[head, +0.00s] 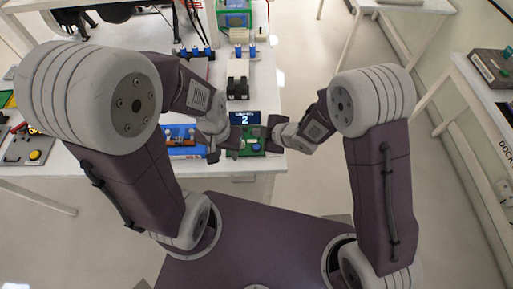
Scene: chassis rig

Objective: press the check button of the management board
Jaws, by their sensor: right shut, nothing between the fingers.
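The management board (246,151) is a small green board near the front edge of the white table, with a dark display (245,118) showing "2" behind it. A small blue round part (257,147), perhaps the check button, shows on the board's right side. My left gripper (229,146) is low over the board's left side and hides part of it; its finger gap is not clear. My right gripper (269,129) is shut and empty at the board's right edge, close to the display. I cannot tell whether either gripper touches the board.
A blue tray (188,153) with small parts lies left of the board. A panel with a yellow button (35,155) is at far left. Another white table (480,95) is at right.

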